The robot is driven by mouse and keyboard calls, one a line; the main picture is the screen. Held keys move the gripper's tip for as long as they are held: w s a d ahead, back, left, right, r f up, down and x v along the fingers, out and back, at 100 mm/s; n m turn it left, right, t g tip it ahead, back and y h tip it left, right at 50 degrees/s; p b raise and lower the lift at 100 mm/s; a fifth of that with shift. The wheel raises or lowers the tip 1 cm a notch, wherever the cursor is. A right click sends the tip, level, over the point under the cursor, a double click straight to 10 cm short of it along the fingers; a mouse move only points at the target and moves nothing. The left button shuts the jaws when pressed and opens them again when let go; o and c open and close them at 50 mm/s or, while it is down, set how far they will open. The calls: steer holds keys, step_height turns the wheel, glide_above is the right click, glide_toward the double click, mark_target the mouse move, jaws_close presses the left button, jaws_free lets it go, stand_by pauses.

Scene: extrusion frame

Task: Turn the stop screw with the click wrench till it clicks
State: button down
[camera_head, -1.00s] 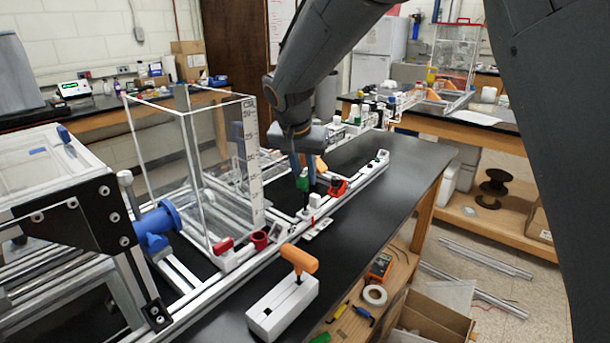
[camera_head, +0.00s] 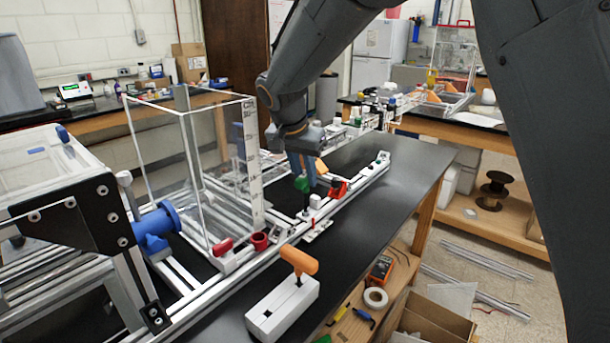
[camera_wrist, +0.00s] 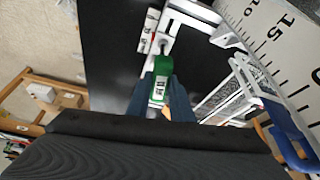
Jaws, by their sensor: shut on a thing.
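The click wrench has a green body (camera_head: 302,184) with a pale label and a dark shaft pointing down. My gripper (camera_head: 303,176) is shut on the green body, with its blue fingers on either side. In the wrist view the green body (camera_wrist: 161,80) sits between the blue fingers (camera_wrist: 162,98). The shaft's lower end is over a white block (camera_head: 310,222) on the near rail. The stop screw is hidden or too small to tell, so I cannot tell whether the wrench is seated on it.
A red clip (camera_head: 338,188) and a white knob (camera_head: 316,201) are close by on the rail. A clear tank (camera_head: 190,170) with a scale stands left. An orange T-handle (camera_head: 299,260) stands in a white holder (camera_head: 282,308) in front. The black bench (camera_head: 385,205) is clear to the right.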

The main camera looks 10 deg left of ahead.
steer(key=shift+f+m+h, duration=0.15)
steer(key=shift+m+h, duration=0.15)
steer(key=shift+m, duration=0.3)
steer(key=shift+m+g, duration=0.3)
steer(key=shift+m, duration=0.5)
steer(key=shift+m+h, duration=0.4)
steer(key=shift+m, duration=0.3)
steer(key=shift+m, duration=0.4)
steer(key=shift+n, duration=1.1)
